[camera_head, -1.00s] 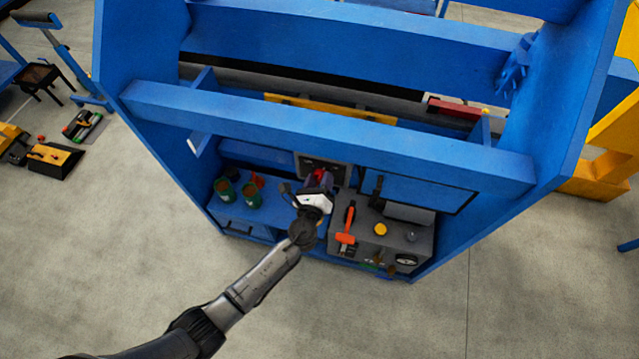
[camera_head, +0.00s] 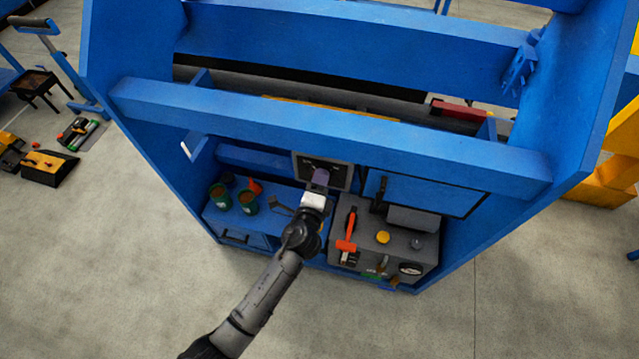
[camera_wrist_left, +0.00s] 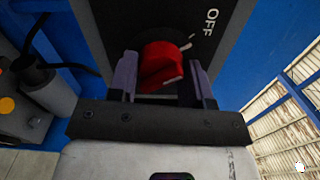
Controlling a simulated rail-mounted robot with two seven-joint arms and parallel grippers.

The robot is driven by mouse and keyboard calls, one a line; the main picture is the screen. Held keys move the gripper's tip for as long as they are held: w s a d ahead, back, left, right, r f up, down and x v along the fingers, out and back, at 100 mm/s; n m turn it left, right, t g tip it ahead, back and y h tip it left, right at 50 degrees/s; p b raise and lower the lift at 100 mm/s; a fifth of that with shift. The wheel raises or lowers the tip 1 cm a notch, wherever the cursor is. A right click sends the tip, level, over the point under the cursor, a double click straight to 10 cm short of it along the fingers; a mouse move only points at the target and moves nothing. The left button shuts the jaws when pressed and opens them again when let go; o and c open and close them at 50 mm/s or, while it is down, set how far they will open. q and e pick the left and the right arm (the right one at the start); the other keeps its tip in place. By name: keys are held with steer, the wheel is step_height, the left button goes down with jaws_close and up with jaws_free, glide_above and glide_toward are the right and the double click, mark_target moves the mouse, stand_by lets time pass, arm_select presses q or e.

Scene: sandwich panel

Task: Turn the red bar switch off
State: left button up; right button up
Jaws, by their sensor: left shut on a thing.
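The red bar switch (camera_wrist_left: 163,64) sits on a dark panel plate (camera_wrist_left: 115,28) in the left wrist view, between my two fingers. The word OFF is printed on the plate, up and to the right of the switch. My left gripper (camera_head: 320,178) reaches the grey panel (camera_head: 340,174) under the blue beam in the head view. There the gripper hides the switch. The left gripper is shut on the red bar switch, one finger on each side of it. The right gripper is not in view.
A blue beam (camera_head: 330,138) crosses above the arm. Green cans (camera_head: 220,195) stand to the left. The front floor is open.

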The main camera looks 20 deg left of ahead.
arm_select(q)
steer(key=shift+n, duration=0.7)
steer(key=o, duration=0.9)
steer(key=s, duration=0.4)
steer(key=s+d, duration=0.1)
steer(key=s, duration=0.8)
steer(key=shift+s+d+b, duration=0.3)
steer(key=shift+s, duration=0.1)
steer(key=shift+n, duration=0.3)
